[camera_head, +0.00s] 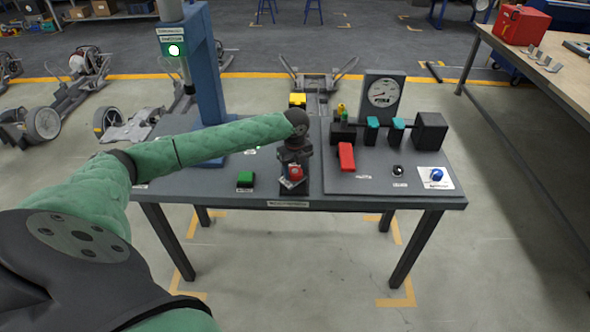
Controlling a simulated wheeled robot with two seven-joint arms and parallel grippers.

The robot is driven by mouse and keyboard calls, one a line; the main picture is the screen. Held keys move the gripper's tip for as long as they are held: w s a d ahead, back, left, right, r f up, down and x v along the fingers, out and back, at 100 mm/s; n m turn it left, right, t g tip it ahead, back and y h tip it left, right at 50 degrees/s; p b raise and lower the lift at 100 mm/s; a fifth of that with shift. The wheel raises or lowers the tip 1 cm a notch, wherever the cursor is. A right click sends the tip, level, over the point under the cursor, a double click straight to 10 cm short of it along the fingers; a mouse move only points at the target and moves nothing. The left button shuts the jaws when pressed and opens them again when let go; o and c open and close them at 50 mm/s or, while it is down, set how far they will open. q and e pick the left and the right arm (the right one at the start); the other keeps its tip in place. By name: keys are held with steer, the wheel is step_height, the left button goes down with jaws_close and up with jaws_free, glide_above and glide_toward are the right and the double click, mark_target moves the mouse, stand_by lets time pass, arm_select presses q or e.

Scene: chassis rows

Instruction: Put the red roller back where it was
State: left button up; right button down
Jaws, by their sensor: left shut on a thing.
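My left gripper (293,176) points down over the middle of the grey workbench (350,201). It is shut on a small rounded red piece, which looks like the red roller (296,171). The fingers hide part of it, and I cannot tell whether it touches the bench top. A longer red block (346,156) lies tilted on the raised right panel, to the right of the gripper. My right gripper is not in view.
A green block (245,179) sits left of the gripper. A blue post (206,75) rises behind my arm. A dial gauge (383,93), teal-topped parts (372,123), a black knob (397,170) and a blue knob (437,175) stand on the right panel.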

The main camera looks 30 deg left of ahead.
arm_select(q)
steer(key=shift+f, duration=0.2)
stand_by(0.4)
steer(key=o, duration=1.3)
steer(key=shift+c, duration=0.2)
